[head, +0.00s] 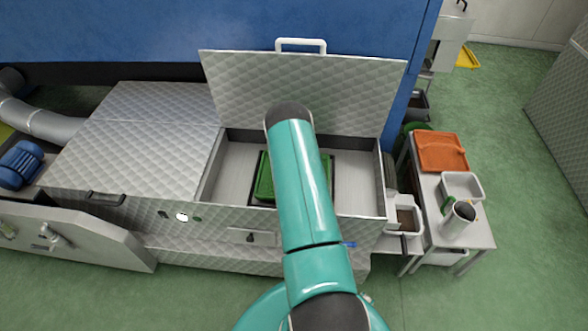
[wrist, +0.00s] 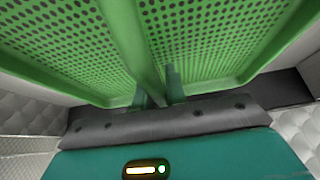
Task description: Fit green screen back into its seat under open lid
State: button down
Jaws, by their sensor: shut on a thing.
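The green screen (head: 264,180) is inside the open compartment, and my teal arm hides its middle. A dark edge shows around it, which looks like the rim of its seat (head: 336,188); I cannot tell whether the screen lies in the seat or above it. In the wrist view the perforated screen (wrist: 215,40) fills the upper part, with a solid rib down its middle. My gripper (wrist: 158,92) is shut on this rib; in the head view my arm hides the fingers. The quilted metal lid (head: 300,85) stands open behind the compartment, its white handle on top.
Compartment walls (head: 384,180) enclose the screen on the sides and front. A closed quilted cover (head: 140,140) adjoins on the left. On the right, a metal side table (head: 480,228) holds an orange tray (head: 440,150), a white tray (head: 461,184) and a metal cup (head: 458,222).

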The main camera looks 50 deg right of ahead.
jog(key=shift+f, duration=1.1)
jog(key=c, duration=1.3)
grip_release()
jog(key=shift+c, duration=0.2)
jog(key=shift+f, duration=0.1)
jog(key=v, duration=1.4)
